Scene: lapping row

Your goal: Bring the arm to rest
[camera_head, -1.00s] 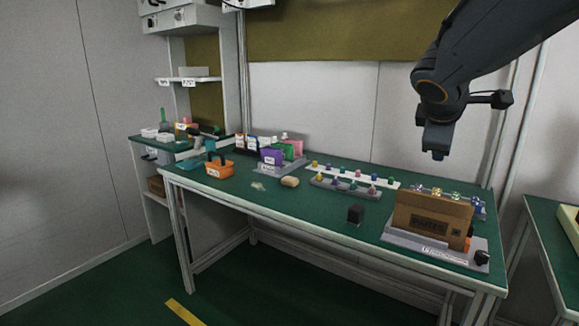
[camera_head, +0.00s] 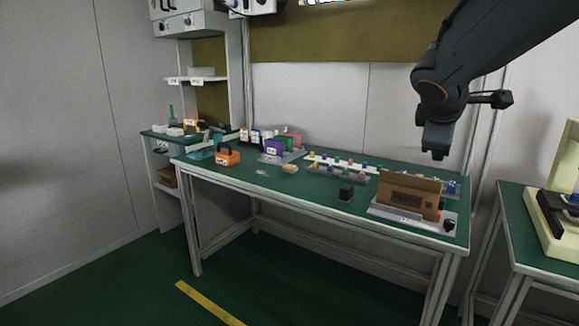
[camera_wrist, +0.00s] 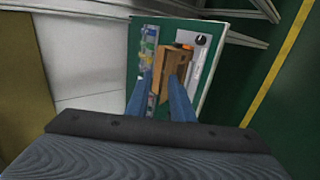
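My arm reaches in from the upper right of the head view, bent at the wrist, with my gripper (camera_head: 437,152) pointing down. It hangs in the air above and in front of the bench's right part, touching nothing that I can see. In the wrist view my gripper (camera_wrist: 161,80) shows two blue fingers set apart with nothing held between them. A brown cardboard box (camera_head: 408,196) on the bench lies in line with the fingers; it also shows in the wrist view (camera_wrist: 173,70), well beyond the fingertips.
A second bench (camera_head: 515,225) with a cream machine (camera_head: 560,225) stands right. Green floor with a yellow stripe (camera_head: 208,303) is clear in front.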

